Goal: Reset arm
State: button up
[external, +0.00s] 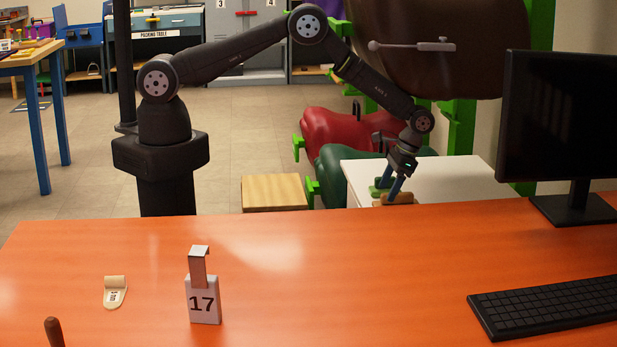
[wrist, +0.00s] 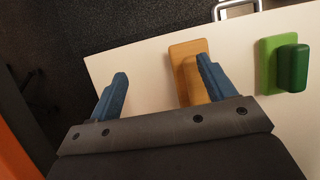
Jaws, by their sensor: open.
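My gripper (wrist: 158,86) is open, its two blue fingers well apart in the wrist view. In the external view my gripper (external: 396,190) points down over the white-topped table behind the orange desk. A tan wooden block with a raised part (wrist: 186,60) lies on the white surface (wrist: 140,62), right beside and partly behind the right finger. I cannot tell whether they touch. A green block with a raised part (wrist: 268,68) lies farther right, apart from the fingers. The tan piece (external: 396,200) is partly hidden behind the desk edge in the external view.
The orange desk (external: 290,270) holds a sign marked 17 (external: 203,300), a cream tag (external: 115,292), a keyboard (external: 550,305) and a monitor (external: 560,130).

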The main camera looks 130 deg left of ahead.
jog(key=w+d+r+m+y, duration=0.1)
jog(key=w+d+r+m, duration=0.1)
jog(key=d+r, duration=0.9)
jog(key=w+d+r+m+g, duration=0.1)
jog(key=w+d+r+m, duration=0.15)
jog(key=d+r, duration=0.75)
jog(key=w+d+r+m+y, duration=0.15)
jog(key=d+r, duration=0.35)
jog(key=d, duration=1.2)
jog(key=s+d+f+n, duration=0.1)
jog(key=s+d, duration=0.1)
jog(key=d, duration=0.4)
jog(key=s+d+f+n+h, duration=0.1)
jog(key=s+d, duration=0.1)
jog(key=d, duration=0.5)
jog(key=shift+f, duration=0.25)
